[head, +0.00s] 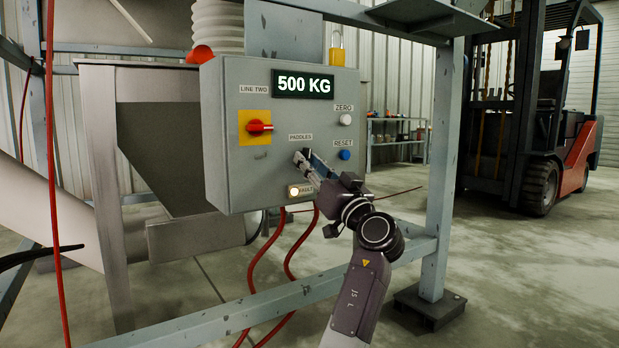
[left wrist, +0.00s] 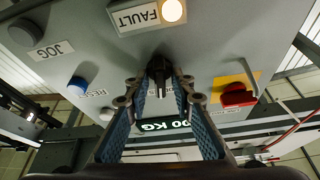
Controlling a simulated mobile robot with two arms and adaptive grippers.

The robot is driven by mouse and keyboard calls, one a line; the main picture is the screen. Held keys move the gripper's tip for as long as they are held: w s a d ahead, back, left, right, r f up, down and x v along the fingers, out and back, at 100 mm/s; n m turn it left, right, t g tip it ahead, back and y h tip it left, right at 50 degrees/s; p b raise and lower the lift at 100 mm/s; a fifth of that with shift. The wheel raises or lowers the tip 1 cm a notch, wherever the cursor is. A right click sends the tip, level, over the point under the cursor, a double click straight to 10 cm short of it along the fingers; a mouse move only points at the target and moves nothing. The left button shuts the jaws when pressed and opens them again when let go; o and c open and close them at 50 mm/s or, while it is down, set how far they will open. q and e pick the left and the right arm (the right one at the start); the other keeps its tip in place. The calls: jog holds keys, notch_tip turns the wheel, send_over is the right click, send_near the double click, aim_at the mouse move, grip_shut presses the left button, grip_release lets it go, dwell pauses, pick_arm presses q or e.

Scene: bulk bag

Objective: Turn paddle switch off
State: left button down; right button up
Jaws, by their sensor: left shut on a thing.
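The grey control box (head: 222,165) hangs on a steel frame. The paddle switch (left wrist: 159,64) is a small dark lever below the PADDLES label (head: 300,137). My left gripper (head: 308,160) reaches up from below to the box face, and its fingers hide the switch in the head view. In the left wrist view the left gripper (left wrist: 160,84) has its fingertips on either side of the dark lever, shut on it. Which way the lever points cannot be told. My right gripper is not in view.
The FAULT lamp (head: 294,192) glows just below the gripper. A red knob (head: 258,128) on a yellow plate, a white ZERO button (head: 345,119) and a blue RESET button (head: 345,155) share the panel. The display (head: 304,84) reads 500 KG. A frame post (head: 442,170) stands right.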

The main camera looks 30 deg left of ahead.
pick_arm(q)
jog(key=shift+w+n+g+y+b, duration=0.1)
jog(key=shift+n+g+y+b, duration=0.45)
jog(key=shift+n, duration=0.85)
jog(key=c, duration=2)
grip_release()
jog(key=shift+h, duration=0.25)
jog(key=v, duration=1.2)
jog(key=shift+w, duration=0.1)
